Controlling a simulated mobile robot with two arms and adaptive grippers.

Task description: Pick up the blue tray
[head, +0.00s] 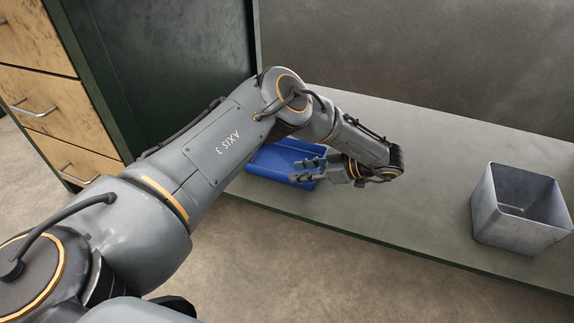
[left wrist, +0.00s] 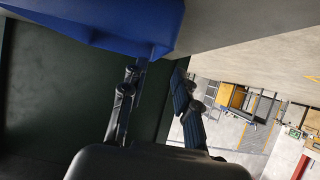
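The blue tray (head: 271,158) lies on the grey bench top, partly hidden behind my left arm in the head view. My left gripper (head: 302,170) is at the tray's right end, fingers pointing left and spread apart. In the left wrist view the tray (left wrist: 100,22) fills the upper left, with its corner close to the tips of the left gripper (left wrist: 158,70). A gap shows between the fingers; nothing is clearly held. I cannot tell whether a finger touches the tray. My right gripper is not in view.
An open grey metal bin (head: 515,225) stands on the bench (head: 420,200) to the right. A dark green cabinet with wooden drawers (head: 60,110) is at the left. A grey wall backs the bench. The bench between tray and bin is clear.

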